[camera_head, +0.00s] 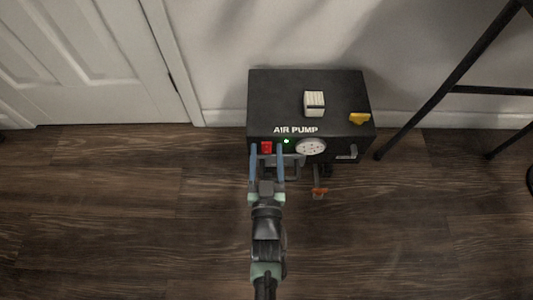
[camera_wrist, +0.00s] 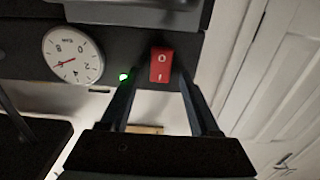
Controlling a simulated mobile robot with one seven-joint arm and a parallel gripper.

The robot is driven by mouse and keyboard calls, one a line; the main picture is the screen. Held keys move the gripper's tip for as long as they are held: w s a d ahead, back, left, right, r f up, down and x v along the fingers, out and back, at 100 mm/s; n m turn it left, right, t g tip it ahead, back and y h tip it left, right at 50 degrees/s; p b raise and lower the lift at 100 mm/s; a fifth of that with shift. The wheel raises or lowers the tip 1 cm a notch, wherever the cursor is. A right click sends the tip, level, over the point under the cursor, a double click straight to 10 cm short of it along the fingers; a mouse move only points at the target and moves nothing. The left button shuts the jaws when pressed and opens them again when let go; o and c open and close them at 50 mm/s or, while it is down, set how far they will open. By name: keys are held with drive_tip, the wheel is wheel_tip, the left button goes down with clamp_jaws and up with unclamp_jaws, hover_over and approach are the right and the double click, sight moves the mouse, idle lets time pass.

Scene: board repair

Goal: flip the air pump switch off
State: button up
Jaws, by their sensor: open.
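The air pump (camera_head: 275,97) is a black box on the floor against the wall, with "AIR PUMP" lettered on its front edge. Its red rocker switch (camera_head: 266,148) is on the left of the front face, beside a lit green light (camera_head: 286,141) and a round white gauge (camera_head: 311,147). In the wrist view the red switch (camera_wrist: 161,65) shows a circle and a line mark, with the green light (camera_wrist: 124,76) beside it. My gripper (camera_head: 266,150) is open and empty, its two blue fingers at the front face on either side of the switch. I cannot tell whether they touch the face.
A white block (camera_head: 314,103) and a yellow piece (camera_head: 359,118) are on top of the pump. An orange-handled valve (camera_head: 320,191) sticks out below the gauge. Black stand legs (camera_head: 440,90) are at right, a white door (camera_head: 85,60) at left. The wooden floor is clear in front.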

clamp_jaws()
drive_tip(key=shift+f+b, duration=0.4)
drive_tip(key=shift+b, duration=0.45)
drive_tip(key=b, duration=0.1)
drive_tip(key=t+b, duration=0.1)
drive_tip(key=shift+s+f+b, duration=0.1)
drive_tip(key=shift+f+b, duration=0.15)
drive_tip(key=shift+b, duration=0.15)
drive_tip(key=t+b, duration=0.1)
drive_tip(key=b, duration=0.2)
drive_tip(key=shift+f+t, duration=0.1)
drive_tip(key=shift+t, duration=0.3)
drive_tip(key=shift+b, duration=0.5)
drive_tip(key=shift+r+t, duration=0.2)
drive_tip(key=shift+t, duration=0.1)
unclamp_jaws()
